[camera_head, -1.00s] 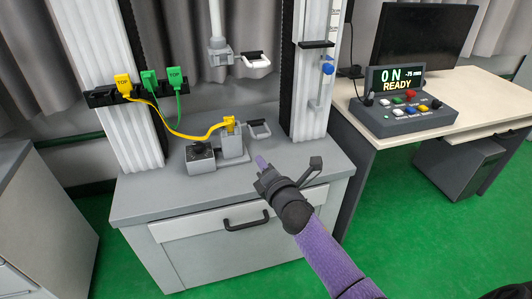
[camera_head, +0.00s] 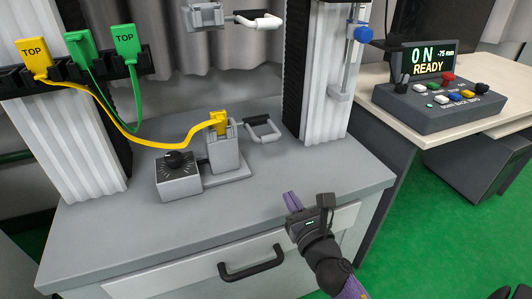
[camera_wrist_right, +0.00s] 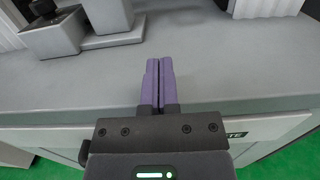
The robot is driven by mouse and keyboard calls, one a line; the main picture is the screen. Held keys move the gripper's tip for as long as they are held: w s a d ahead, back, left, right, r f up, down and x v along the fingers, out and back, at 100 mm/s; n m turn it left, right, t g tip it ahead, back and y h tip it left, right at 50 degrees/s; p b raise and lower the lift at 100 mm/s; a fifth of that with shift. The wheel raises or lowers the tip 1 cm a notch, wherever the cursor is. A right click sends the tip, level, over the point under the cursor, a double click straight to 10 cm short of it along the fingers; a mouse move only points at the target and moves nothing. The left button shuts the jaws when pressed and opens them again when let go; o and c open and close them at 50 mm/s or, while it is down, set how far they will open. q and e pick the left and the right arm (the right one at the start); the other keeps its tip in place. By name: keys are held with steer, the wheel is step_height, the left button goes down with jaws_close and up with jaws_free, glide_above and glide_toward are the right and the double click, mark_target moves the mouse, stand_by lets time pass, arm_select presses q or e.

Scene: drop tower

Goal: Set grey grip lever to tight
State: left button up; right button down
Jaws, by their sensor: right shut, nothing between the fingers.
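The lower grip (camera_head: 224,150) is a grey block standing upright on a grey base, with a yellow plug in its top. A lever (camera_head: 264,131) with a loop-shaped light grey handle sticks out from its right side. Another lever (camera_head: 258,18) with a pale handle is on the upper grip (camera_head: 206,14). My right gripper (camera_head: 291,199) is shut and empty, near the cabinet's front edge, below and to the right of the lower grip. In the wrist view its purple fingers (camera_wrist_right: 158,65) are together over bare worktop; no lever shows there. My left gripper is out of view.
A box with a black knob (camera_head: 178,176) stands left of the lower grip. A yellow cable (camera_head: 150,138) arches from the rack to the plug. A white column (camera_head: 325,70) rises behind right. The front worktop (camera_head: 150,240) is clear. A control console (camera_head: 440,105) reads ON, READY.

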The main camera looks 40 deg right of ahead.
steer(key=b+x, duration=0.2)
steer(key=x, duration=0.7)
steer(key=shift+f, duration=0.1)
steer(key=r, duration=0.2)
steer(key=w+r+p, duration=0.1)
steer(key=shift+w+d+r, duration=0.2)
steer(key=shift+r, duration=0.2)
steer(key=shift+w+r, duration=0.15)
steer(key=shift+r, duration=0.15)
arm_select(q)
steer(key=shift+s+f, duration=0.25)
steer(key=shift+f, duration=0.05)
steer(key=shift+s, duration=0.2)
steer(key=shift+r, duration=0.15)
